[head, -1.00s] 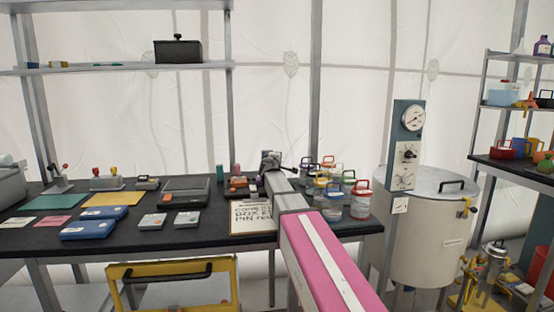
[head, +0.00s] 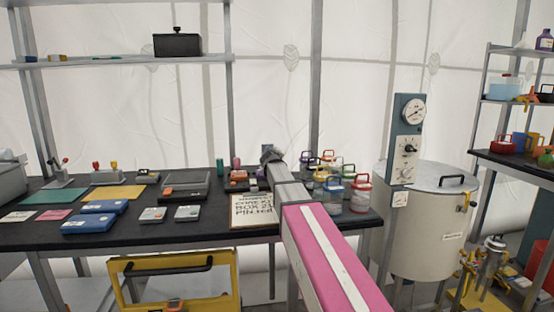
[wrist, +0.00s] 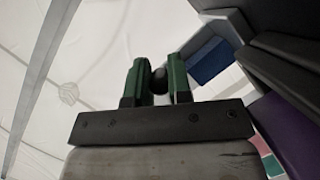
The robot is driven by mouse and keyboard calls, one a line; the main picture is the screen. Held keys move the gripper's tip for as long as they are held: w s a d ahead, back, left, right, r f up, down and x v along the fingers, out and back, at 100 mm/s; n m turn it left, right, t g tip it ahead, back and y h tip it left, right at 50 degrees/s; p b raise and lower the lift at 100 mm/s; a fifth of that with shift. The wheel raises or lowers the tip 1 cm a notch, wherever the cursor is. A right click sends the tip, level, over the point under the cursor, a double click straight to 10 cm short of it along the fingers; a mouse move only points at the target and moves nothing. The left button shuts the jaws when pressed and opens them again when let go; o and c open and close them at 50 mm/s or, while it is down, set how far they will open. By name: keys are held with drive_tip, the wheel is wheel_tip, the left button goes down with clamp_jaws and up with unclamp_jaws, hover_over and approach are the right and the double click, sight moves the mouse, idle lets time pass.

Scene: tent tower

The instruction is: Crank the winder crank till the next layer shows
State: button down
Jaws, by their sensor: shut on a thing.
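In the wrist view my gripper (wrist: 159,82) has its two green fingers on either side of a dark round knob (wrist: 159,80), which looks like the handle of the winder crank. The fingers are closed on it. The rest of the crank is hidden behind the fingers and palm. In the head view my gripper (head: 268,154) is small, at the back of the black bench, beyond my pink arm. The winder's body and its layer cannot be made out there.
A sign board (head: 252,209) stands left of my arm, and several lidded jars (head: 334,193) stand close on its right. Blue cases (head: 88,224) and small grey boxes lie on the bench (head: 140,232) at left. A large drum (head: 428,230) stands at right.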

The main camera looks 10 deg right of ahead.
idle(0.3)
drive_tip(key=c, duration=1.1)
unclamp_jaws()
drive_tip(key=shift+o, duration=0.2)
drive_tip(key=shift+s, duration=0.15)
drive_tip(key=v, duration=1)
drive_tip(key=shift+s+a+r, duration=0.1)
drive_tip(key=shift+s, duration=0.15)
